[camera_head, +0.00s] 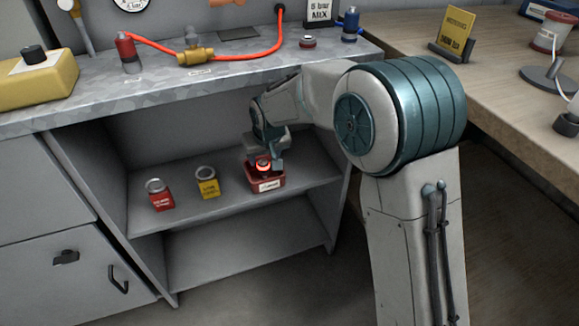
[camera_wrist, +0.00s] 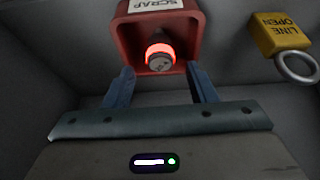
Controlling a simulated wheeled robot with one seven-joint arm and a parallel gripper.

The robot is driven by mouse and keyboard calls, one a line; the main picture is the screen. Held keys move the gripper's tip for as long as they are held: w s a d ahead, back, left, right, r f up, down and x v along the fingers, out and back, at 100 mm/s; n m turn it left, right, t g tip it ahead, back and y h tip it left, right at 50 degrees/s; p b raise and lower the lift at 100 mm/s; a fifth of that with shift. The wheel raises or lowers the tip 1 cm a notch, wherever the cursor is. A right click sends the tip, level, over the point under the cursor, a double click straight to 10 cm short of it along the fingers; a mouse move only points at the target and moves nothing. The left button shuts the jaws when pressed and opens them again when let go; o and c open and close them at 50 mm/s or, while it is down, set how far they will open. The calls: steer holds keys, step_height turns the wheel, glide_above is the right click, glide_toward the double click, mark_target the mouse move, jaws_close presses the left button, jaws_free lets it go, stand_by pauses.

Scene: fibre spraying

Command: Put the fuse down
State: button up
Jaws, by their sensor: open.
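The fuse (camera_wrist: 159,54) is a small cylinder with a glowing red-orange band and a grey end cap. It sits inside a red bin labelled SCRAP (camera_wrist: 123,40), and the glow also shows in the head view (camera_head: 263,164). The red bin (camera_head: 268,186) stands on the cabinet's upper shelf, at its right. My gripper (camera_wrist: 160,80) is open, with its blue fingers apart at the bin's near edge and nothing between them. In the head view my gripper (camera_head: 277,160) is over the bin and partly hides it.
A yellow tag labelled LINE OPEN (camera_wrist: 280,35) with a ring stands beside the bin; it also shows in the head view (camera_head: 208,187). A red ringed tag (camera_head: 160,198) stands further left. The shelf (camera_head: 190,222) is bare in front. The metal worktop (camera_head: 120,105) lies above.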

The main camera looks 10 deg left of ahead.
steer(key=s+d+r+m+h, duration=0.1)
steer(key=s+d+r, duration=0.1)
steer(key=d, duration=0.5)
steer(key=s+d+r+m, duration=0.1)
steer(key=s+d+r, duration=0.1)
steer(key=d, duration=0.5)
steer(key=s+d+r+m+g+h, duration=0.1)
steer(key=s+d+m, duration=0.3)
steer(key=s+d, duration=1.5)
steer(key=shift+s+r+g, duration=0.2)
steer(key=shift+s+g, duration=0.7)
steer(key=shift+s, duration=0.25)
steer(key=shift+d, duration=0.1)
